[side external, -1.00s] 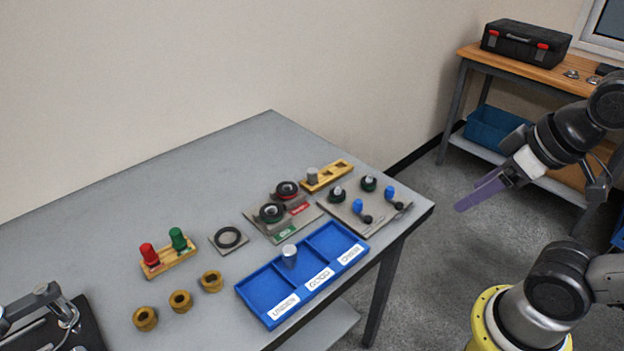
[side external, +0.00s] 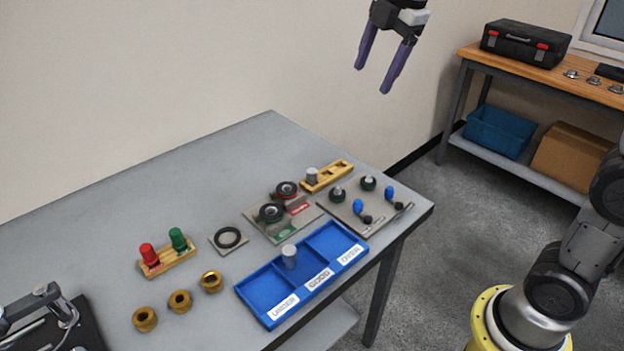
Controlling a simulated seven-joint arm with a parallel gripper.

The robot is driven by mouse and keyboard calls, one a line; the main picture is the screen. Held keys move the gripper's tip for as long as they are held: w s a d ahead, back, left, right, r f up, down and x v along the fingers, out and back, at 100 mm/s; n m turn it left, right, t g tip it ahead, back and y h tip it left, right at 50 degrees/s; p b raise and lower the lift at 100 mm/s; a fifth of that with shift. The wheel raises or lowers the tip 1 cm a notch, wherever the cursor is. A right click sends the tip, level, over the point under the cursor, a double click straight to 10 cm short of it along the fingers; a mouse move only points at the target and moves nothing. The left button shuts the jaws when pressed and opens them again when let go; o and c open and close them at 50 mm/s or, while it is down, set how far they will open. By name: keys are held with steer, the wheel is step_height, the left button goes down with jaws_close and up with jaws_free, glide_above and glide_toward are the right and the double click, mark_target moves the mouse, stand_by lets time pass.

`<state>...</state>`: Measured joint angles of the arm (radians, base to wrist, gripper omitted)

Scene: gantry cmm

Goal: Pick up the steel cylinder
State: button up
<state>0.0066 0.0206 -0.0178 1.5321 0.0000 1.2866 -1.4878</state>
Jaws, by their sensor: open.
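A short grey steel cylinder (side external: 289,257) stands upright in the blue three-part tray (side external: 268,322). It appears to be in the middle compartment, labelled GOOD, close to the divider on its left. A second grey cylinder (side external: 312,176) stands in the left end of a wooden block (side external: 341,168) at the back of the table. My gripper (side external: 372,80) is open and empty, with its two purple fingers pointing down. It is high in the picture, well above the table and apart from both cylinders.
Gauges on plates (side external: 283,233), a black ring on a plate (side external: 228,238), brass rings (side external: 180,301) and red and green handled plugs in a stand (side external: 166,261) are on the table. The table's back left is clear.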

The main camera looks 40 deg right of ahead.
steer(key=w+f+n+g, duration=0.1)
steer(key=w+f, duration=0.2)
steer(key=w, duration=0.2)
steer(key=w+f+n, duration=0.1)
steer(key=w+f, duration=0.2)
steer(key=w, duration=0.2)
steer(key=g, duration=0.3)
glide_above(312, 170)
steer(key=shift+n, duration=0.4)
step_height(312, 170, down, 21)
steer(key=shift+s+a, duration=0.15)
steer(key=shift+f, duration=2.9)
jaws_close()
